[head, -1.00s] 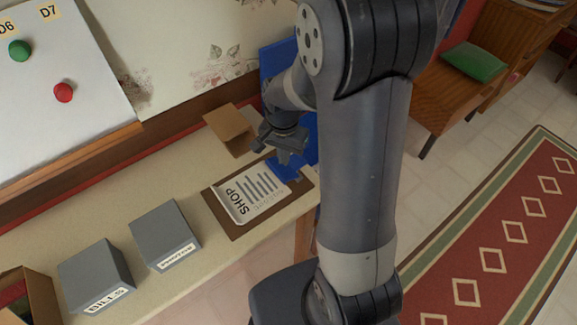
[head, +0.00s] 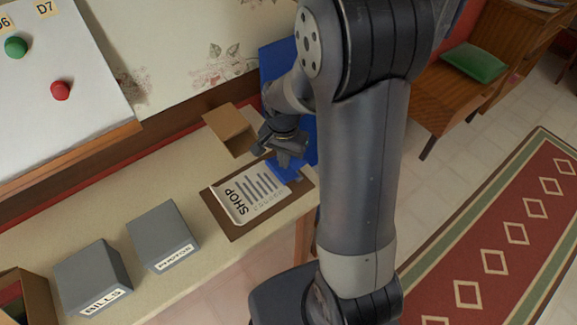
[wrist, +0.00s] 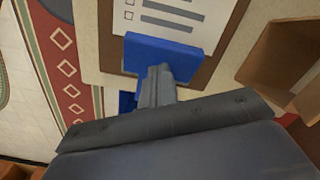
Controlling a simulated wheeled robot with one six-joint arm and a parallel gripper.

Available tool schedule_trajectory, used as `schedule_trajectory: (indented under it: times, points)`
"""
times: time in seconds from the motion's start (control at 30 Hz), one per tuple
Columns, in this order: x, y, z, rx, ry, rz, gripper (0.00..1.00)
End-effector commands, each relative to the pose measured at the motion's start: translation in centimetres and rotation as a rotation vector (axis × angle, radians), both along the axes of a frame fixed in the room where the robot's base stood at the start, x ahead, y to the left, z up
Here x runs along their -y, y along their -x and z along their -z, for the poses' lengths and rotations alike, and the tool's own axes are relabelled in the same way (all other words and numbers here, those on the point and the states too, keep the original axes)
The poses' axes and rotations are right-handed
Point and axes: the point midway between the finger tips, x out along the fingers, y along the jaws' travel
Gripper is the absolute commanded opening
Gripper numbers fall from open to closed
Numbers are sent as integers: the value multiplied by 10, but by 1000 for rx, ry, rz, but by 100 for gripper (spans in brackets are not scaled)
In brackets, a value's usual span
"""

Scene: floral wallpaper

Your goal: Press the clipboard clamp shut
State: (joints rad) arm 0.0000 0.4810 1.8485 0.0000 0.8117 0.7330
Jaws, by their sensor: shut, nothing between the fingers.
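The brown clipboard (head: 238,230) lies on the table with a printed white paper (head: 250,197) marked SHOP. Its blue clamp (head: 283,172) is at the board's far right end, partly hidden by my gripper. In the wrist view the clamp (wrist: 150,57) is a blue block across the board beside the paper. My gripper (head: 287,160) points down at the clamp, shut and empty. In the wrist view the closed fingertips (wrist: 158,72) overlap the clamp's near edge. I cannot tell whether they touch it, or how far the clamp is open.
A tall blue panel (head: 273,62) stands behind my gripper. An open cardboard box (head: 228,125) is close on its left. Grey boxes labelled PHOTOS (head: 160,232) and BILLS (head: 90,275) stand farther left on the table. A whiteboard (head: 60,120) is at the wall.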

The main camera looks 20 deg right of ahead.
Motion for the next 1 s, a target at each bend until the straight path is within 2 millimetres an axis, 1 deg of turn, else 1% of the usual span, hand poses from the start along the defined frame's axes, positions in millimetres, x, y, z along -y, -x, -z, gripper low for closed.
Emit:
schedule_trajectory:
  times: [0.53,0.63,0.77,1.0]
  points:
    - [0,0,9,-1,0,0,0]
    - [0,0,8,0,0,0,0]
    - [0,0,1,0,0,0,0]
    - [0,0,-19,0,0,0,0]
